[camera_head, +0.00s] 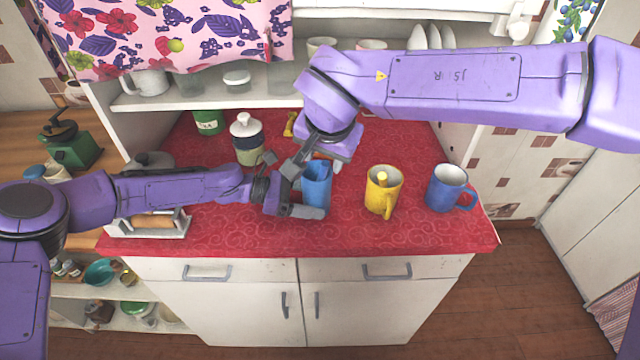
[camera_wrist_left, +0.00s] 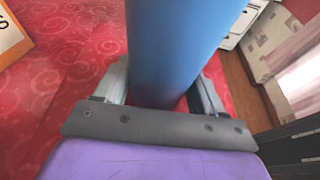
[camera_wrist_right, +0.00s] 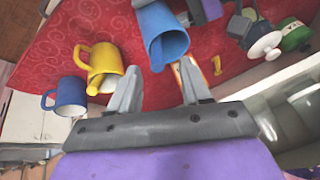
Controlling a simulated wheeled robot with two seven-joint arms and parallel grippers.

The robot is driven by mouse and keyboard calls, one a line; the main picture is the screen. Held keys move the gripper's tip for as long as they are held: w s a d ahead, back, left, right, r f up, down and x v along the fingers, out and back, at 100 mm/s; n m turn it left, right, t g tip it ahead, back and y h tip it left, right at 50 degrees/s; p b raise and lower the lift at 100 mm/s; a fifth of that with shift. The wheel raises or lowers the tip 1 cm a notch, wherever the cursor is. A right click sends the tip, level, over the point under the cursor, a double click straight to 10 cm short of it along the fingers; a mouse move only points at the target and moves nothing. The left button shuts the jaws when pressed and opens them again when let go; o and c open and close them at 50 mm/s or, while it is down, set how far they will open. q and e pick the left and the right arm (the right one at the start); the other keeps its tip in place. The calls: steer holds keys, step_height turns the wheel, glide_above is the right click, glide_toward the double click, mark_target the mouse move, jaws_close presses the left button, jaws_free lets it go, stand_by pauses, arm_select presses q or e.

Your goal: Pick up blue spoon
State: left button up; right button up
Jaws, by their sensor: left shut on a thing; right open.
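I cannot make out a blue spoon for certain in any view. A light blue cup (camera_head: 317,186) stands on the red counter (camera_head: 235,235), and it fills the middle of the left wrist view (camera_wrist_left: 180,45). My left gripper (camera_head: 302,204) is shut around the cup's sides. My right gripper (camera_head: 292,165) is open close to the cup, pointing down. In the right wrist view the cup's open end (camera_wrist_right: 170,46) shows just beyond its fingers, and no spoon can be told inside. Between those fingertips there is nothing held.
A yellow mug (camera_head: 379,198) with a yellow thing standing in it and a blue mug (camera_head: 446,190) stand to the right. A jar (camera_head: 247,150), a green tin (camera_head: 209,122) and a small yellow object (camera_head: 290,124) are behind. The front right of the counter is clear.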

mark_target(325, 162)
steer(key=x, duration=0.4)
steer(key=shift+d+f, duration=0.1)
steer(key=shift+s, duration=0.1)
jaws_close()
arm_select(q)
steer(key=o, duration=0.9)
steer(key=shift+c, duration=0.2)
arm_select(e)
step_height(325, 162, up, 18)
